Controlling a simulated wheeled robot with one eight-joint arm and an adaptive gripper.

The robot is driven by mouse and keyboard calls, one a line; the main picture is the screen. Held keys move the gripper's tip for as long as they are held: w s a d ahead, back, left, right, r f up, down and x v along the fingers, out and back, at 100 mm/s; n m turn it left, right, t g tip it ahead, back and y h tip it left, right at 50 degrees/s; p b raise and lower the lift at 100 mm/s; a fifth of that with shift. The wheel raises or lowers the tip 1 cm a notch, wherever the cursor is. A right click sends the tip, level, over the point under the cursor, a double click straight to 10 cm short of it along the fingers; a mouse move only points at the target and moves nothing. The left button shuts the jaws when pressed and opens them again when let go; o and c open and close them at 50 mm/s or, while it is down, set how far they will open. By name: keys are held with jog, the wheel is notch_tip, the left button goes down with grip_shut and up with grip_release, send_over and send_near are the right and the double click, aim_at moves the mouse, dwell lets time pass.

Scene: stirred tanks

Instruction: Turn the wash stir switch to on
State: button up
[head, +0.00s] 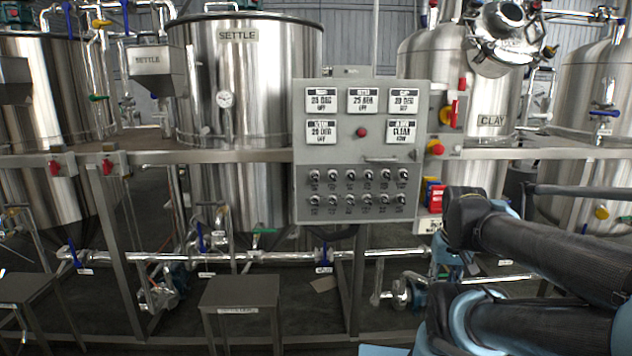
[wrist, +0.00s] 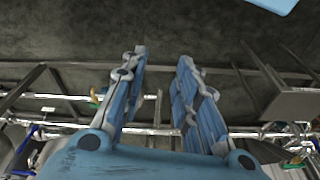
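The grey control panel (head: 301,190) stands in the middle of the head view. Two rows of small dark rotary switches (head: 350,175) sit on its lower half. Their labels are too small to read, so I cannot tell which is the wash stir switch or how it is set. My gripper (wrist: 160,68) shows in the wrist view with its two blue fingers apart and nothing between them. It points at the floor and pipes, and the panel is not in that view. In the head view my arm is at the lower right, apart from the panel.
Several white displays (head: 362,101) and a red button (head: 361,132) are on the panel, with a handle below them. The settle tank (head: 270,80) and clay tank (head: 480,150) stand behind. A horizontal rail (head: 240,156) meets the panel. A stool (head: 240,292) stands at the front.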

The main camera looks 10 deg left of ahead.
aim_at(315, 178)
jog(key=w+a+r+n+t+h, duration=0.2)
jog(key=w+a+r+n+t, duration=0.3)
jog(key=n, duration=0.9)
jog(key=w+a+r+n+t+h, duration=0.25)
jog(key=w+a+r+n, duration=0.2)
jog(key=a+n, duration=0.65)
jog(key=s+a+r+n+t+y, duration=0.4)
jog(key=s+a+r+n, duration=0.2)
jog(key=a+n, duration=0.3)
jog(key=s+a+r+n+t+y, duration=0.45)
jog(key=s+a+n, duration=0.2)
jog(key=n, duration=0.35)
jog(key=shift+g, duration=0.3)
jog(key=shift+r+x, duration=0.2)
jog(key=shift+x, duration=4.35)
jog(key=shift+r+x, duration=0.15)
jog(key=shift+x, duration=4.4)
jog(key=shift+a, duration=0.1)
